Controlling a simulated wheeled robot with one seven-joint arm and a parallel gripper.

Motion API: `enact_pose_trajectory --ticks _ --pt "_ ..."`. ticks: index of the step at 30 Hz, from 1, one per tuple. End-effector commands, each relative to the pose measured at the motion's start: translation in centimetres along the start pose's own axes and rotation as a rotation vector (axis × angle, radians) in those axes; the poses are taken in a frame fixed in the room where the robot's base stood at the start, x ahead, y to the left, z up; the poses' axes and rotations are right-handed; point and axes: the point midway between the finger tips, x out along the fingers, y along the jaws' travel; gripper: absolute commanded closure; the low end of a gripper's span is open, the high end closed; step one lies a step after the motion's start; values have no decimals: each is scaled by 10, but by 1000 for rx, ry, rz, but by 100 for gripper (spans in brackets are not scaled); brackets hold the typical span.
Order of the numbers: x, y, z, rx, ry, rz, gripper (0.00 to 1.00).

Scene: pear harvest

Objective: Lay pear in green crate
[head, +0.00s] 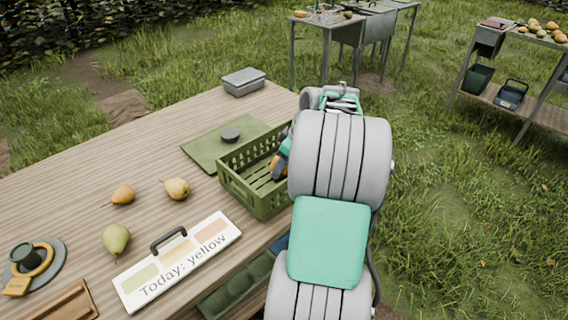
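The green crate (256,207) stands at the right edge of the wooden table, with slotted walls and floor. The visible crate floor is bare. Three pears lie loose on the table: a yellow pear (177,189), an orange-brown pear (122,195) and a green pear (116,239). A white sign (178,261) reads "Today: yellow".
A green mat (208,152) with a dark round object (230,135) lies behind the crate. A grey box (243,81) is at the back. A plate (51,247) with a dark cup and a wooden tray (63,305) are at left front. More tables stand on the grass behind.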

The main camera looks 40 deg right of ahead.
Motion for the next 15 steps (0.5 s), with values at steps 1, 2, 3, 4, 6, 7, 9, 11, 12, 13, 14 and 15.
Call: enact_pose_trajectory --ticks 1,2,3,4,6,7,9,11,12,13,14,15 --pt "1 0 0 0 0 1 92" --pt "2 0 0 0 0 1 92" --pt "2 0 0 0 0 1 92" --pt "1 0 0 0 0 1 92" --pt "1 0 0 0 0 1 92" --pt "1 0 0 0 0 1 92" --pt "1 0 0 0 0 0 45" --pt "1 0 0 0 0 0 40" --pt "1 0 0 0 0 0 37" --pt "1 0 0 0 0 0 35" --pt "1 0 0 0 0 0 32" --pt "1 0 0 0 0 0 29"
